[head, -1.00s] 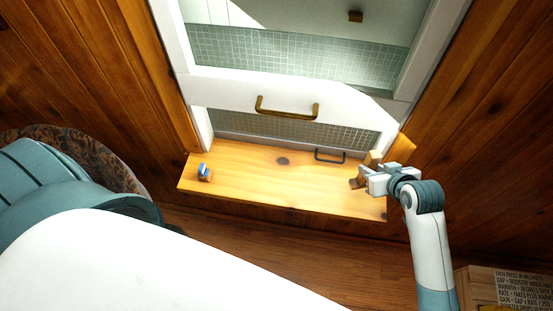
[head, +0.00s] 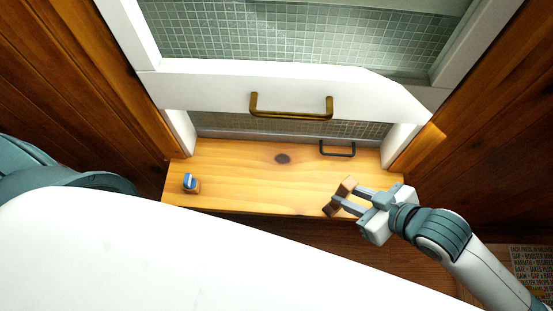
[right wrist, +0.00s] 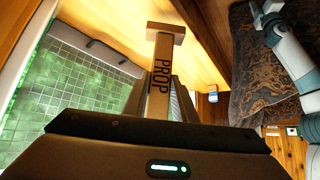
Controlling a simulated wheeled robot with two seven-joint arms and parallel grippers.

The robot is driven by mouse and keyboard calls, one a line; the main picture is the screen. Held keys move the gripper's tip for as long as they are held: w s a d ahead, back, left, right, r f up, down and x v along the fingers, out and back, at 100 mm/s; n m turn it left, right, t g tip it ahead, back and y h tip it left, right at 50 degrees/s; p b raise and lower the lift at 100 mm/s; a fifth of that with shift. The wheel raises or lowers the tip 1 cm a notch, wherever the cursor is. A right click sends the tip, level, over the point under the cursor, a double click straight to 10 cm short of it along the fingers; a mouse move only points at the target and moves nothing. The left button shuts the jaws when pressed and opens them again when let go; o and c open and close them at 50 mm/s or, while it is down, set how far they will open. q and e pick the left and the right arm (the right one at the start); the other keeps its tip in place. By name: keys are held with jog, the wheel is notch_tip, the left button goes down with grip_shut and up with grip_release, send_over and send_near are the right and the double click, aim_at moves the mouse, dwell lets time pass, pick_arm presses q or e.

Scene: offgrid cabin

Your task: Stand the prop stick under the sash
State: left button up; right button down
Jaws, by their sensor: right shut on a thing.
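The white sash (head: 220,90) is raised above the wooden sill (head: 240,175), leaving a low gap under its bottom rail. It has a brass handle (head: 290,114). My right gripper (head: 340,198) is shut on the prop stick and holds it over the front right of the sill, below and in front of the sash. The stick (right wrist: 161,75) shows in the right wrist view as a pale wooden bar marked PROP, with a wider crosspiece at its far end. The fingers hide part of it. An arm of mine (right wrist: 295,55) shows there too; my left gripper's jaws are unclear.
A dark handle (head: 337,150) lies low behind the gap. Wood-panelled walls flank the window. A printed sign (head: 532,265) is at the lower right. The sill's middle is clear.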

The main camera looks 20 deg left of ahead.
pick_arm(q)
notch_tip(320, 180, up, 6)
jog(key=p, duration=0.6)
jog(key=shift+s+r, duration=0.15)
jog(key=shift+r, duration=0.1)
pick_arm(e)
jog(key=w+a, duration=0.4)
jog(key=a, duration=0.4)
jog(key=w+a, duration=0.4)
jog(key=a, duration=0.3)
jog(key=shift+w+a, duration=0.4)
pick_arm(q)
jog(key=shift+d+r+p, duration=0.1)
jog(key=shift+p, duration=0.2)
jog(key=shift+r+p, duration=0.7)
pick_arm(e)
jog(key=shift+f, duration=1.7)
jog(key=shift+f, duration=0.1)
